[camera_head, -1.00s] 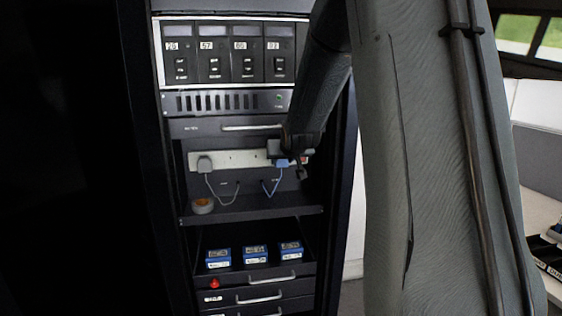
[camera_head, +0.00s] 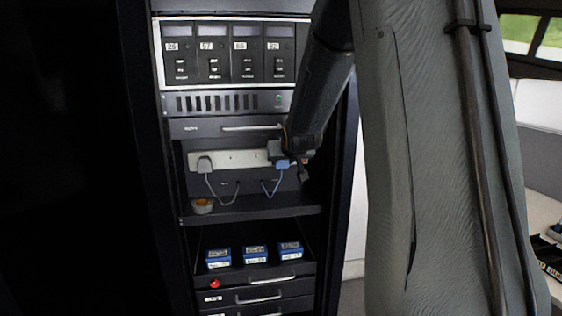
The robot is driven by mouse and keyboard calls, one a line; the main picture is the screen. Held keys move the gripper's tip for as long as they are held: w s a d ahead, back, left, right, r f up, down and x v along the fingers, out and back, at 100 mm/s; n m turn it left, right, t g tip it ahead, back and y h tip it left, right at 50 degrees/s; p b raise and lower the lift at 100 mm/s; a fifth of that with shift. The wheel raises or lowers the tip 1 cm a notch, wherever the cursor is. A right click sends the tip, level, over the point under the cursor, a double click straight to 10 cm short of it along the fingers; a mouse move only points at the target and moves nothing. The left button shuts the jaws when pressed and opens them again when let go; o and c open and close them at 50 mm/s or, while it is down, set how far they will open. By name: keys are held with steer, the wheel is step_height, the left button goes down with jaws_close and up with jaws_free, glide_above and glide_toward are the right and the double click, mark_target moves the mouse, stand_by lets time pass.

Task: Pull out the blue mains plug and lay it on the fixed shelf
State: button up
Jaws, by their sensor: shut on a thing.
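The blue mains plug (camera_head: 282,164) is at the right end of the white socket strip (camera_head: 232,159), with its blue cord hanging in a loop below. My gripper (camera_head: 281,154) is at this plug, shut on it; the fingers are small and partly hidden by my arm. I cannot tell whether the plug's pins are still in the socket. The fixed shelf (camera_head: 255,209) is the dark ledge below the strip, with bare room in its middle and right.
A grey plug (camera_head: 205,165) sits at the strip's left end. A roll of tape (camera_head: 202,206) lies on the shelf's left end. Below, an open drawer (camera_head: 268,277) holds three blue boxes (camera_head: 255,254). Numbered modules (camera_head: 228,60) are above. My arm covers the right side.

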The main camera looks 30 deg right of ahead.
steer(key=shift+s+a, duration=0.1)
steer(key=shift+s, duration=0.3)
stand_by(0.6)
steer(key=shift+s+a+p, duration=0.2)
steer(key=shift+s+a, duration=0.05)
steer(key=shift+s, duration=0.55)
steer(key=shift+s+a+p, duration=0.15)
steer(key=shift+s+a, duration=0.05)
steer(key=shift+s, duration=0.6)
